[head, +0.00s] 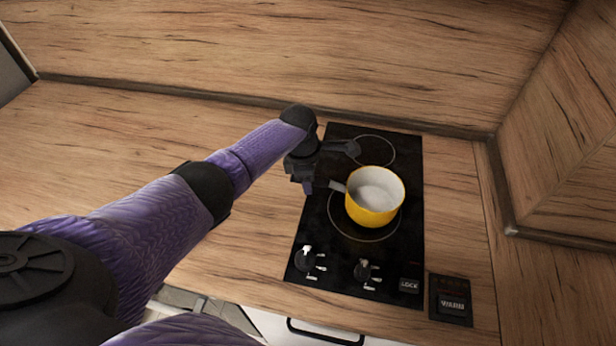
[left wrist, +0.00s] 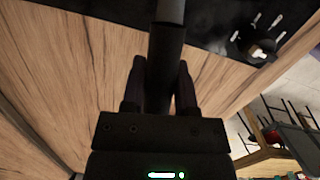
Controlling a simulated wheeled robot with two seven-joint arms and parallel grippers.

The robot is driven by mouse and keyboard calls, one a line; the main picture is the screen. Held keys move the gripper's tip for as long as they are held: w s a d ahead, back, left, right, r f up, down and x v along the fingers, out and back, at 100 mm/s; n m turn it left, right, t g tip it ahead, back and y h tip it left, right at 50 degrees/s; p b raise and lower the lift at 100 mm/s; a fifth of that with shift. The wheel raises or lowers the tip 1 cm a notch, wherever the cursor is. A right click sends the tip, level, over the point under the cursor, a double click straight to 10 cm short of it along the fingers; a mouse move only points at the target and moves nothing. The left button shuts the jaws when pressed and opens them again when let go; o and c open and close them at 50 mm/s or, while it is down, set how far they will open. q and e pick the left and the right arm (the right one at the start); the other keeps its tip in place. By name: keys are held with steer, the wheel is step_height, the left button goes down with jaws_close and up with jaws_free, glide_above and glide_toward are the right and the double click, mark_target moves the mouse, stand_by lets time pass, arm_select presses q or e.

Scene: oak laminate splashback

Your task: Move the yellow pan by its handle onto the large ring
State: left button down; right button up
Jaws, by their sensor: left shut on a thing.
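The yellow pan (head: 370,210), pale inside and upright, is over the large ring (head: 366,240) on the black hob. It covers the ring's upper right part, and the ring's near and left arc shows. I cannot tell whether the pan's base touches the hob. Its dark grey handle (head: 337,186) points left into my left gripper (head: 318,183). In the left wrist view the handle (left wrist: 166,40) runs between the two fingers of my left gripper (left wrist: 160,75), which is shut on it. My right gripper is not in view.
The small ring (head: 392,143) lies behind the pan and is empty. Two knobs (head: 309,260) and a LOCK panel (head: 409,286) are at the hob's front. A WARM panel (head: 452,304) is front right. Wooden walls stand behind and right. The left worktop (head: 100,140) is clear.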

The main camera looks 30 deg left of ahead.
arm_select(q)
steer(key=shift+r, duration=0.1)
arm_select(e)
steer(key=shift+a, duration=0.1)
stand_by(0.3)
arm_select(q)
steer(key=shift+p, duration=0.35)
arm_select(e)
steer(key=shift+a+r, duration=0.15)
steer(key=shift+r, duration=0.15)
arm_select(q)
steer(key=shift+f+b, duration=0.45)
steer(key=shift+f, duration=0.15)
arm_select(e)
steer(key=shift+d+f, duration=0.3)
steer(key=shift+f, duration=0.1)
arm_select(q)
steer(key=shift+c, duration=1.6)
jaws_free()
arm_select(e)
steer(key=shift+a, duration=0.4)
